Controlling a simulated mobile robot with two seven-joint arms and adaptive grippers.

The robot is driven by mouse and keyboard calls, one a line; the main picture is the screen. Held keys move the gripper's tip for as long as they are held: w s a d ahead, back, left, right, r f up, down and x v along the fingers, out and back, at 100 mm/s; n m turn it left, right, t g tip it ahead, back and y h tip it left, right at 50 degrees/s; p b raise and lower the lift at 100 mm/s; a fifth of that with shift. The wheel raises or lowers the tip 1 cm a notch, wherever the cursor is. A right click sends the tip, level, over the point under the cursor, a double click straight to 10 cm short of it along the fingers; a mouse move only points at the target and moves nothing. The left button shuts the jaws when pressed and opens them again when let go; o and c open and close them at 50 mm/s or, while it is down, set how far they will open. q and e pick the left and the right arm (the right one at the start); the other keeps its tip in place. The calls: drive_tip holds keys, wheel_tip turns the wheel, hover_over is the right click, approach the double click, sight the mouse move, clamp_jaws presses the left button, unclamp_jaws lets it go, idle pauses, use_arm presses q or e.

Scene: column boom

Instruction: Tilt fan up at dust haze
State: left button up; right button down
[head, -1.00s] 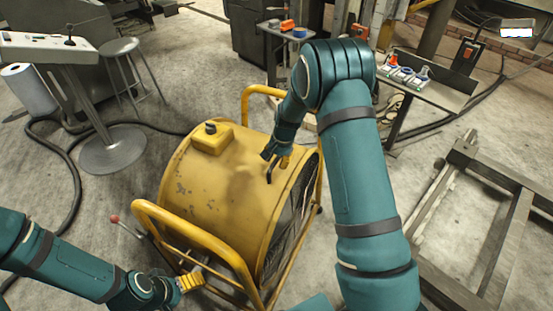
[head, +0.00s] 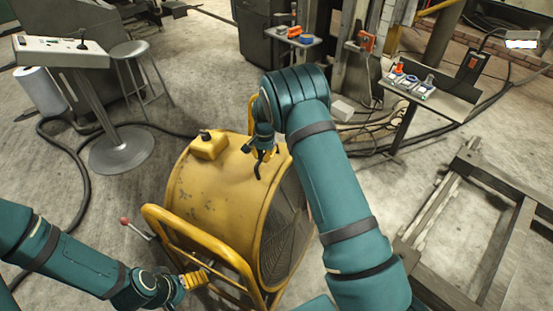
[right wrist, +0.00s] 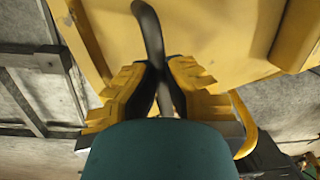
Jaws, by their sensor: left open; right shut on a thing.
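The yellow drum fan (head: 225,195) stands on the floor in a yellow tube frame (head: 190,232). Its mesh grille (head: 288,235) faces right and somewhat upward. My right gripper (head: 265,152) is shut on a dark bent handle (head: 258,172) at the drum's top, near the grille rim. In the right wrist view the fingers (right wrist: 163,78) close around the handle (right wrist: 150,30). My left gripper (head: 200,279) is open at the frame's lower near side; whether it touches a bar I cannot tell. A red-knobbed lever (head: 125,221) sticks out left of the frame. I cannot make out dust haze.
A control console (head: 60,52) and a stool (head: 130,52) stand at left, with a black hose (head: 82,185) on the floor. A small table (head: 445,100) with tools and a metal floor frame (head: 500,200) are at right.

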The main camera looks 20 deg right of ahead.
drive_tip(key=w+a, duration=0.1)
drive_tip(key=w, duration=0.1)
drive_tip(key=w+a, duration=0.1)
drive_tip(key=a, duration=0.1)
drive_tip(key=shift+w+a+r, duration=0.15)
drive_tip(key=shift+w, duration=0.2)
drive_tip(key=c, duration=1)
unclamp_jaws()
drive_tip(key=shift+o, duration=0.2)
drive_tip(key=shift+r, duration=0.15)
wheel_tip(320, 180, up, 12)
drive_tip(key=shift+s+d, duration=0.35)
drive_tip(key=shift+d, duration=0.05)
